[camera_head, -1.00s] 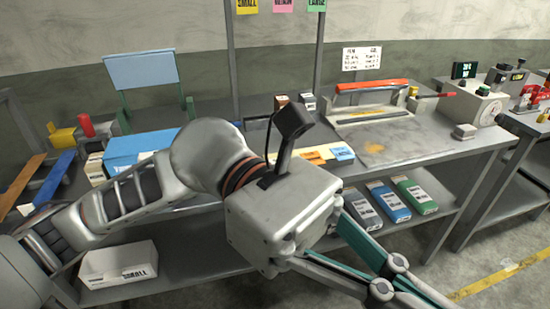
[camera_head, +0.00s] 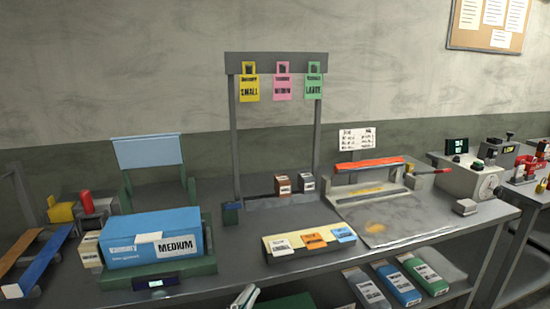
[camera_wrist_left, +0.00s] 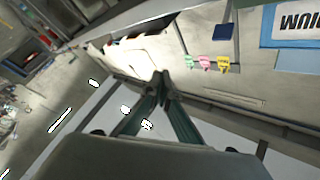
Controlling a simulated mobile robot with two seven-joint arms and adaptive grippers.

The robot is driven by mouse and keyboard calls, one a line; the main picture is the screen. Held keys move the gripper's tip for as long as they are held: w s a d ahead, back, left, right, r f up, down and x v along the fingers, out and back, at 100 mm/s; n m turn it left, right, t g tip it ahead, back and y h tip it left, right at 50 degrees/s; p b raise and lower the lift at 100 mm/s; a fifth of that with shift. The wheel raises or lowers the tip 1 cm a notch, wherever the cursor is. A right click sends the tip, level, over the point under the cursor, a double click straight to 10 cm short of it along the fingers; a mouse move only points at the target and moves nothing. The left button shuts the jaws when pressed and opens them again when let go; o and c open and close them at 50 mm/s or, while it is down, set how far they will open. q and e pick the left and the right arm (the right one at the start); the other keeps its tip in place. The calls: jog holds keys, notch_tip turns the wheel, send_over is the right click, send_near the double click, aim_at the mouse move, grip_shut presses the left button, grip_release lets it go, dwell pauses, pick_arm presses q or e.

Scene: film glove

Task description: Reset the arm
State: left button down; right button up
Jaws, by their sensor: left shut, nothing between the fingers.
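My left gripper (camera_head: 244,297) shows only as a small part at the bottom edge of the head view, in front of the workbench. In the left wrist view my left gripper (camera_wrist_left: 160,85) has its two teal fingers meeting at the tips, with nothing between them. It is shut and empty. Most of the left arm is out of the head view. My right gripper is in neither view.
The workbench (camera_head: 300,275) holds a blue MEDIUM box (camera_head: 140,235) on a green stand, a tray of labelled cards (camera_head: 310,243) and a sealing machine (camera_head: 370,185). A frame (camera_head: 275,63) carries three hanging tags. Boxes (camera_head: 398,285) lie on the lower shelf.

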pick_arm(q)
jog(key=s+a+f+n+g+y, duration=0.2)
jog(key=s+f, duration=0.4)
jog(key=f, duration=0.5)
jog(key=s+a+f+n+g+y, duration=0.3)
jog(key=a+f, duration=0.4)
jog(key=f, duration=0.3)
jog(key=s+a+f+n+g+y, duration=0.2)
jog(key=s+a+f+n, duration=0.3)
jog(key=s+f, duration=0.3)
notch_tip(320, 180, down, 4)
jog(key=shift+s+a+r+y, duration=0.15)
jog(key=shift+s+a+y, duration=0.15)
jog(key=shift+y, duration=0.3)
